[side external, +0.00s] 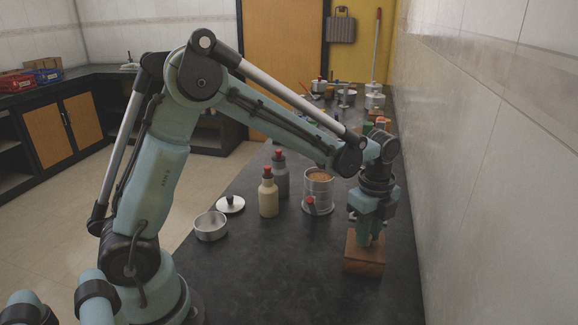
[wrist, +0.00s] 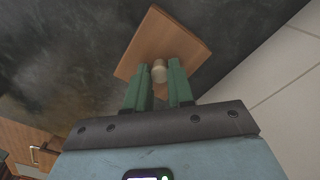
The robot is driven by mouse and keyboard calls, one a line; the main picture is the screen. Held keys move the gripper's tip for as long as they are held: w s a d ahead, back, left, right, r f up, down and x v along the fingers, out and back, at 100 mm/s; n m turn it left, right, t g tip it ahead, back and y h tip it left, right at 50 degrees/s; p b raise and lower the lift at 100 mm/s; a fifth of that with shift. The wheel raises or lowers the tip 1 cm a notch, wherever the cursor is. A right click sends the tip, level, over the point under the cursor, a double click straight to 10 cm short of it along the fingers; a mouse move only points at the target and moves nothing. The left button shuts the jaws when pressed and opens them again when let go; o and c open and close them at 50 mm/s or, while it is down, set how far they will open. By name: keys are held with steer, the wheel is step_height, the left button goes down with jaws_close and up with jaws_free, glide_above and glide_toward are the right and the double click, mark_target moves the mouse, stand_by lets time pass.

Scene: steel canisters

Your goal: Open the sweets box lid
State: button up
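The sweets box (side external: 362,259) is a brown wooden box on the dark counter, near the right wall. In the wrist view its square wooden lid (wrist: 170,40) lies under my gripper, with a pale round knob (wrist: 159,72) on it. My gripper (wrist: 160,68) points down with its two green fingers apart, one on each side of the knob. I cannot tell whether they touch it. In the side view my gripper (side external: 372,241) reaches the top of the box and hides the knob. The lid appears to sit flat on the box.
A metal canister (side external: 318,190) with brown contents, a cream bottle (side external: 268,195) and a grey bottle (side external: 280,176) stand left of the box. An open metal pot (side external: 211,227) and its lid (side external: 231,204) are farther left. Counter in front is clear; the wall (side external: 480,200) is close on the right.

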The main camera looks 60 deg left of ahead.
jaws_close()
steer(key=s+a, duration=0.5)
steer(key=shift+s+a, duration=0.3)
steer(key=o, duration=0.6)
jaws_free()
steer(key=shift+o, duration=0.2)
step_height(320, 180, up, 12)
